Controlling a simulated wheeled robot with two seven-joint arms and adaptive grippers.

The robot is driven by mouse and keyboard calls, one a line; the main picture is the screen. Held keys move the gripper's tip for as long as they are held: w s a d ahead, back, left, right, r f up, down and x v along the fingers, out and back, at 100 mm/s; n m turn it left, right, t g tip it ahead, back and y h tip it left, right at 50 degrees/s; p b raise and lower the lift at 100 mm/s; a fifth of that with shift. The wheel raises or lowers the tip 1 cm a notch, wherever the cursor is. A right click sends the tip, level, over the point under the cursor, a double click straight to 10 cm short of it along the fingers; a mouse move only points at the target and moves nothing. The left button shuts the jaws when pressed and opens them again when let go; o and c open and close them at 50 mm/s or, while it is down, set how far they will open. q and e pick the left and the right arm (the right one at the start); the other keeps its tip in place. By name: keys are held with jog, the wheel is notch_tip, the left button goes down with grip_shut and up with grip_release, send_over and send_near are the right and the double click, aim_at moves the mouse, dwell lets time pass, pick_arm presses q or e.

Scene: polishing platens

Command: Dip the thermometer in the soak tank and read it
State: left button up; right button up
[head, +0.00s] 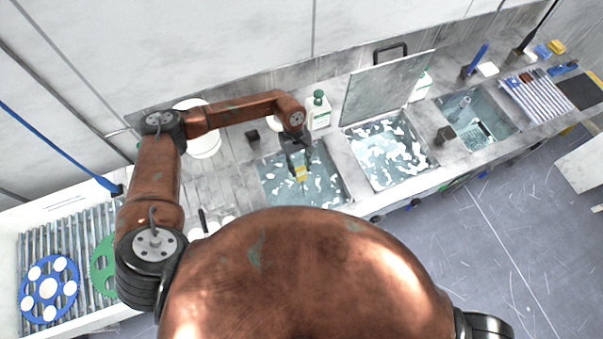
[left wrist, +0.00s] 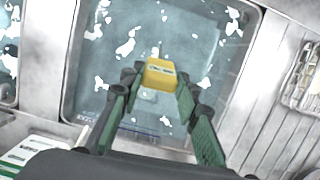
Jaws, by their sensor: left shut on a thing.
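A yellow thermometer (head: 301,172) is held between the fingertips of my left gripper (head: 297,160), over the leftmost water basin (head: 270,198). In the left wrist view the yellow thermometer body (left wrist: 160,74) sits between the two green-padded fingers of the gripper (left wrist: 158,80), with a small pale display whose reading is too small to make out. Its probe is hidden below the body, so I cannot tell how deep it reaches into the water. The basin (left wrist: 72,60) fills much of that view. My right gripper is not in view.
A middle basin (head: 357,162) has a raised grey lid (head: 385,87) behind it, and a third basin (head: 443,105) lies farther right. A white bottle with a green cap (head: 318,112) stands behind the leftmost basin. A rack with blue and green discs (head: 22,250) is at lower left.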

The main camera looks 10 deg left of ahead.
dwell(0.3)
pick_arm(q)
jog(key=shift+r+p, duration=0.8)
jog(key=shift+r, duration=1.55)
jog(key=shift+r+p, duration=0.7)
jog(key=shift+r, duration=1.65)
notch_tip(320, 180, up, 7)
jog(key=p, duration=0.1)
jog(key=shift+f+p, duration=0.2)
jog(key=shift+p, duration=0.1)
